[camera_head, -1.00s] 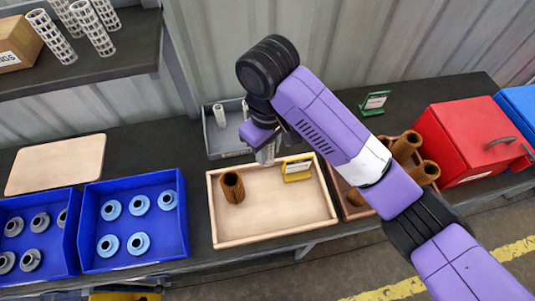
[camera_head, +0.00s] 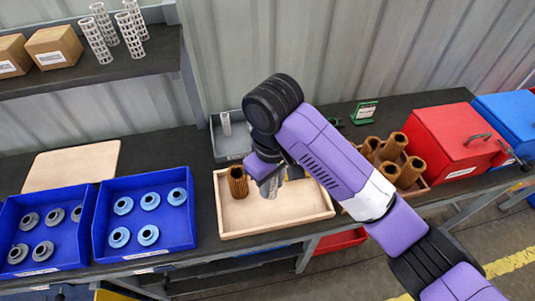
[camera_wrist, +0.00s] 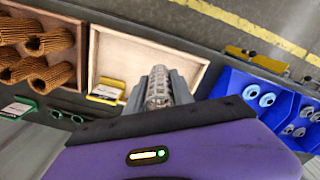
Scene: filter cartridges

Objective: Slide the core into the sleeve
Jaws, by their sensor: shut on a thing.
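A brown pleated sleeve (camera_head: 238,182) stands upright at the left back of the light wooden tray (camera_head: 240,225). My gripper (camera_head: 271,184) is over the tray, just right of the sleeve in the head view. In the wrist view, my gripper (camera_wrist: 157,88) is shut on a pale perforated core (camera_wrist: 158,84), one finger on each side. The core's lower end is hard to make out in the head view. I cannot see the sleeve in the wrist view. The core looks apart from the sleeve, but the exact gap cannot be told.
A grey bin (camera_head: 230,143) with a pale tube stands behind the tray. A box of several brown sleeves (camera_head: 410,172) and a red box (camera_head: 456,142) stand to the right. Blue bins of caps (camera_head: 146,250) stand left.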

